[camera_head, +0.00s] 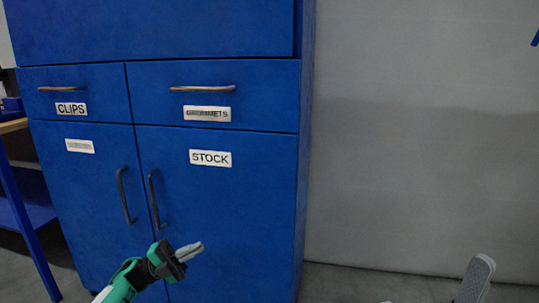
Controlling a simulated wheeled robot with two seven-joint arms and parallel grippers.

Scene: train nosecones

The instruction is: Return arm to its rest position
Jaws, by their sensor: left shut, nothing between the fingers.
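My left gripper (190,252) is at the bottom of the head view, on a green and black arm. Its fingers are together with nothing between them, pointing right. It shows in front of the lower doors of a blue cabinet (225,200), below the door handles. I cannot tell exactly how far it is from the doors. At the bottom right a grey rounded piece (476,278) shows, cut off by the frame edge; I cannot tell what it is. My right gripper cannot be made out.
The cabinet's drawers, labelled CLIPS (71,109) and GROMMETS (207,114), and the STOCK door (210,158) are closed. A blue-legged workbench (25,215) stands at the left. A grey wall (420,150) fills the right, with open floor below.

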